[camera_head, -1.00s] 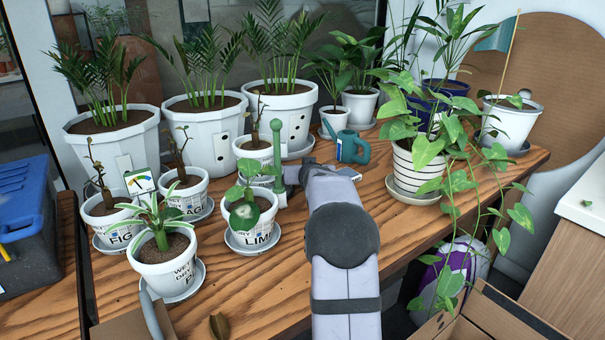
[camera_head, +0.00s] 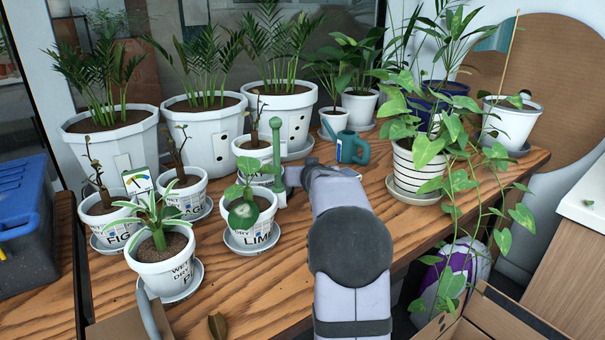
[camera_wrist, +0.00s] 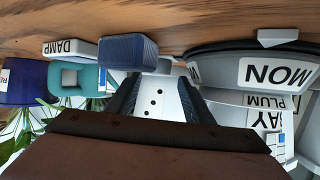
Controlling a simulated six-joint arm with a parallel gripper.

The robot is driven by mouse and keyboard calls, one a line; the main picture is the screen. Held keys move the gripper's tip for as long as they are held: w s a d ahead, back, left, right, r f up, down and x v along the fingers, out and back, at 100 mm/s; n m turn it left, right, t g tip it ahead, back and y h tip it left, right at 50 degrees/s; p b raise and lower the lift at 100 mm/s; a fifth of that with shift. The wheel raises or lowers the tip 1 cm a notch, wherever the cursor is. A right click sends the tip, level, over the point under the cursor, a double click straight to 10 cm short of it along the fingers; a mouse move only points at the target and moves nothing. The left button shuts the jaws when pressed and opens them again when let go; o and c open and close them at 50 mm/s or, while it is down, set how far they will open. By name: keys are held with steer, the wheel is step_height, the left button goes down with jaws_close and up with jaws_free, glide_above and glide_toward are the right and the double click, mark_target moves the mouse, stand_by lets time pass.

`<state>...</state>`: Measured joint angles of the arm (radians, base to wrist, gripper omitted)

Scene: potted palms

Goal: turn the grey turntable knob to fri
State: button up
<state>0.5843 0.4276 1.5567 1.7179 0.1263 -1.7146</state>
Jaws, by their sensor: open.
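My gripper (camera_head: 308,168) is open at the far end of my arm, to the right of the green post. In the wrist view its two dark fingers (camera_wrist: 158,88) are spread with nothing between them. That view is upside down, with the table at the top. A round grey rim with a MON label, seemingly the turntable (camera_wrist: 228,62), is at its right, beside the fingers. A small grey tab (camera_wrist: 285,38) sticks out by this rim; I cannot tell whether it is the knob. In the head view I cannot make out the turntable.
A blue-grey block (camera_wrist: 128,52) and a white DAMP plate (camera_wrist: 70,48) are close to the fingers. The green post (camera_head: 277,150) and LIME pot (camera_head: 250,225) stand left of my arm. A teal watering can (camera_head: 352,147) stands right. Bare wood lies at the front.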

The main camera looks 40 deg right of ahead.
steer(key=shift+v, duration=1.75)
steer(key=n+y+p, duration=0.1)
steer(key=p, duration=0.2)
steer(key=d+n+y+p, duration=0.1)
steer(key=p, duration=0.2)
steer(key=shift+w+d+r+p, duration=0.1)
steer(key=shift+w+d+p, duration=0.05)
steer(key=shift+d+p, duration=0.15)
steer(key=n+p, duration=0.1)
steer(key=p, duration=0.1)
steer(key=y+p, duration=0.1)
steer(key=shift+d+n+t+y+p, duration=0.3)
steer(key=shift+n+p, duration=0.1)
steer(key=s+n+y+p, duration=0.1)
steer(key=p, duration=0.2)
steer(key=shift+d+n+t, duration=0.3)
steer(key=shift+d, duration=0.05)
steer(key=shift+p+x, duration=1.05)
steer(key=shift+x, duration=2.6)
